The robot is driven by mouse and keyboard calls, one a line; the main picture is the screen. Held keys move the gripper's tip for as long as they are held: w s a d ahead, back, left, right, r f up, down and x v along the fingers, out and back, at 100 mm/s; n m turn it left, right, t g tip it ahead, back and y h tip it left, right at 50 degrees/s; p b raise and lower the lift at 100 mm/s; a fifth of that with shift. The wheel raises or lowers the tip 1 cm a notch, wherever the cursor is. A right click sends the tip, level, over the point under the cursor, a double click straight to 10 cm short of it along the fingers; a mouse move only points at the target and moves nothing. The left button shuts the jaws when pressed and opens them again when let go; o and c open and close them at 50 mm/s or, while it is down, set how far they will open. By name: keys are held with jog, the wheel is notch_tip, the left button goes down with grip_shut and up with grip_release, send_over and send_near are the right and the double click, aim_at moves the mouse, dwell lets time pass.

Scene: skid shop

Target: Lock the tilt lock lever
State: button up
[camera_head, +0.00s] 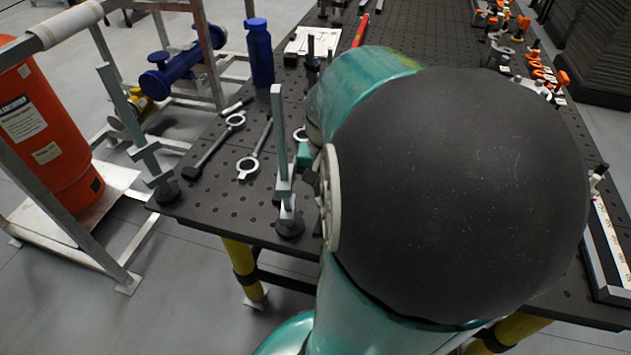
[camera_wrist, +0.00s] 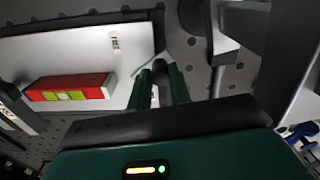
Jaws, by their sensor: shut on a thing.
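In the wrist view, my gripper (camera_wrist: 161,72) has its two dark green fingers close together. They are shut on a small, pale, narrow piece (camera_wrist: 155,96), which I take to be the tilt lock lever. Only a sliver of it shows between the fingers, so its angle and whether it is locked cannot be told. A thin grey bracket (camera_wrist: 147,62) lies just past the fingertips, beside a white panel (camera_wrist: 75,50). In the head view, my large dark arm joint hides most of the gripper and the lever.
A red block (camera_wrist: 70,88) with yellow patches sits by the white panel. A grey post (camera_wrist: 222,40) stands close right of my fingers. In the head view, upright clamps (camera_head: 277,130), wrenches (camera_head: 215,146) and a blue bottle (camera_head: 260,52) stand or lie on the perforated table (camera_head: 225,185).

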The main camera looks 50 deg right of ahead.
jog(key=shift+w+d, duration=0.25)
jog(key=shift+w, duration=0.05)
jog(key=shift+w+d, duration=0.1)
jog(key=shift+d, duration=0.05)
jog(key=shift+w+d, duration=0.2)
dwell(0.5)
jog(key=o, duration=1)
jog(key=shift+r, duration=0.1)
